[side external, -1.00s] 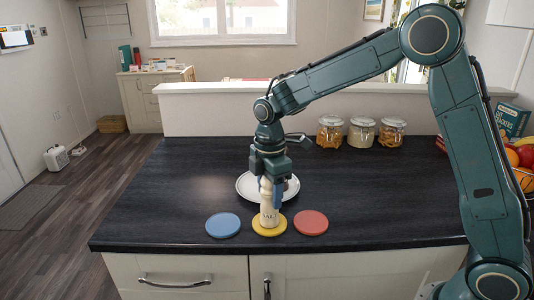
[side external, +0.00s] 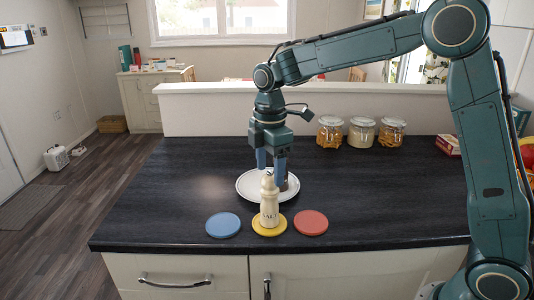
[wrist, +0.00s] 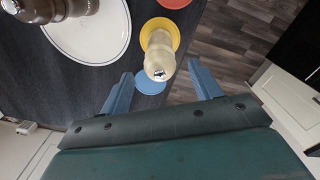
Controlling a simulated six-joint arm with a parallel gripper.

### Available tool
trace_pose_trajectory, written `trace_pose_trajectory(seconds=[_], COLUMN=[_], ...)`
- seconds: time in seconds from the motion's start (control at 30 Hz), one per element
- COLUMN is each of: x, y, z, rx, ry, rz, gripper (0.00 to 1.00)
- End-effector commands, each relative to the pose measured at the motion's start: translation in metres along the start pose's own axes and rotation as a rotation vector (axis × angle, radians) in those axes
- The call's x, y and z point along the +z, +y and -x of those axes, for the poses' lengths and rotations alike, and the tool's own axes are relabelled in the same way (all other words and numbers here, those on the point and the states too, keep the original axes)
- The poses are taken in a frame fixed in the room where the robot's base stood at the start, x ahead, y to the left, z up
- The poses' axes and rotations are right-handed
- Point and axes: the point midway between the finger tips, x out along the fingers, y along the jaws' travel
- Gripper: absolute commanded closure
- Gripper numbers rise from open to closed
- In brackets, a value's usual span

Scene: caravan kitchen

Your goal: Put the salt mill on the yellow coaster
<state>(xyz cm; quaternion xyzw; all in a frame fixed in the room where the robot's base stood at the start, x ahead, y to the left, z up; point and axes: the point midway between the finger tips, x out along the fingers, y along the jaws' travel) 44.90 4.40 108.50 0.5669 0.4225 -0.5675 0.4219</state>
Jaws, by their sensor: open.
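The cream salt mill (side external: 269,204) stands upright on the yellow coaster (side external: 281,229) near the counter's front edge. In the wrist view the mill (wrist: 159,62) is seen from above, with the yellow coaster (wrist: 173,30) showing around its far side. My gripper (side external: 271,181) is open and empty, its blue fingers around or just above the mill's top. In the wrist view the open fingers (wrist: 158,82) are spread wide, apart from the mill.
A blue coaster (side external: 223,225) lies to the left and a red coaster (side external: 311,223) to the right. Behind the mill is a white plate (side external: 248,188) with a dark brown mill (wrist: 72,10) on it. Glass jars (side external: 361,133) stand at the back right.

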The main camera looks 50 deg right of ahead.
Motion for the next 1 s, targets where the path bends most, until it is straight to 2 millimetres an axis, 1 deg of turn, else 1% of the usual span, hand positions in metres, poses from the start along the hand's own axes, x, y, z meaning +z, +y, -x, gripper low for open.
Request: trace_pose_trajectory(seconds=[0.03, 0.2, 0.4, 0.6, 1.0], x=[0.000, 0.000, 0.000, 0.000, 0.000], y=[0.001, 0.001, 0.001, 0.000, 0.000], z=[0.009, 0.034, 0.052, 0.057, 0.057], rx=[0.004, 0.003, 0.001, -0.001, -0.001], ry=[0.002, 0.001, 0.001, 0.000, 0.000], rz=[0.000, 0.000, 0.000, 0.000, 0.000], gripper=[0.37, 0.37, 0.37, 0.37, 0.37])
